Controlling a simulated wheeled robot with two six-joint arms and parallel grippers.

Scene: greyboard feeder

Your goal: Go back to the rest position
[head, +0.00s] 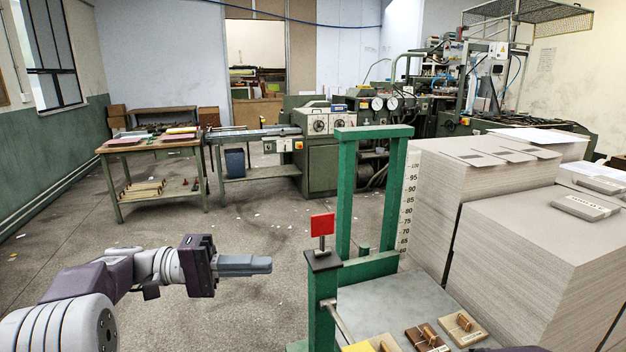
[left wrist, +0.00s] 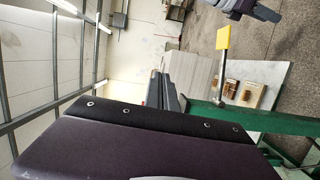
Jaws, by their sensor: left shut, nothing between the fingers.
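My left gripper (head: 262,265) is held out over the floor at the lower left in the head view. Its grey fingers are together with nothing between them. It is left of the green feeder frame (head: 345,195) and its red square marker (head: 322,224), apart from both. In the left wrist view the gripper's fingers (left wrist: 165,92) reach out past the dark wrist housing.
The feeder's grey plate (head: 390,298) carries small wooden blocks (head: 463,328) near the front. Tall greyboard stacks (head: 545,255) stand at the right. A worktable (head: 160,150) and green machinery (head: 330,165) stand farther back. The floor between is open.

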